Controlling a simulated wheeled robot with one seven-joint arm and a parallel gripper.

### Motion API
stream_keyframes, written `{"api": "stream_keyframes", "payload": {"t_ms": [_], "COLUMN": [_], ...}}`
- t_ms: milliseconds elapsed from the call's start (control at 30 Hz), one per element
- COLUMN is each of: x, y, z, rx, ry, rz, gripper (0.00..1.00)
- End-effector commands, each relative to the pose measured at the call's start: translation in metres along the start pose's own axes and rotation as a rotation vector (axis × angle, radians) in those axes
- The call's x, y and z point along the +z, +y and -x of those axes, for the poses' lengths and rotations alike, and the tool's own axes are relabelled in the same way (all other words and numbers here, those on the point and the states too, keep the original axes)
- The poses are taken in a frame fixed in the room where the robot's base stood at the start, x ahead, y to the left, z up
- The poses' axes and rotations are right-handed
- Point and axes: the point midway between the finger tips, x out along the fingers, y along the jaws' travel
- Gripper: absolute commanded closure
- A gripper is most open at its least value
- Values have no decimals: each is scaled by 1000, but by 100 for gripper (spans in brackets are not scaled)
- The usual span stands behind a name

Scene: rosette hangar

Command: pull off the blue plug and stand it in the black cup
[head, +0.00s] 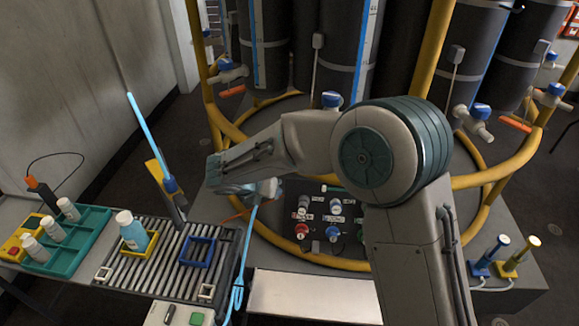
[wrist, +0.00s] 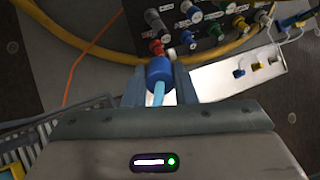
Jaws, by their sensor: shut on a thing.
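My gripper (wrist: 159,76) is shut on the blue plug (wrist: 158,68) in the wrist view, with one finger on each side. A light blue hose (wrist: 158,95) runs from the plug back towards my wrist. In the head view my gripper (head: 262,188) is over the left side of the dark connector panel (head: 320,208), and the hose (head: 242,255) hangs below it. The plug's front end points towards the panel (wrist: 205,38) in the wrist view; I cannot tell whether they touch. I cannot make out a black cup in either view.
A roller conveyor (head: 165,265) with blue and yellow frames, and a teal tray (head: 85,240) with bottles, are at the left. A yellow pipe ring (head: 258,235) surrounds the panel. Blue and yellow holders (head: 485,265) stand at the right. The pale plate (head: 315,297) in front is clear.

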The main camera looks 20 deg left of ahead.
Motion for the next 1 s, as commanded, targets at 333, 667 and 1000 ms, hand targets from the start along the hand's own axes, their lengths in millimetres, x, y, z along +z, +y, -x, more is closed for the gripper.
{"api": "stream_keyframes", "payload": {"t_ms": [333,667,1000], "x": [-69,-92,-102], "y": [89,135,139], "z": [-29,-31,-43], "rx": [128,165,165], "ry": [493,659,667], "rz": [-8,-29,-30], "gripper": [100,100,100]}}
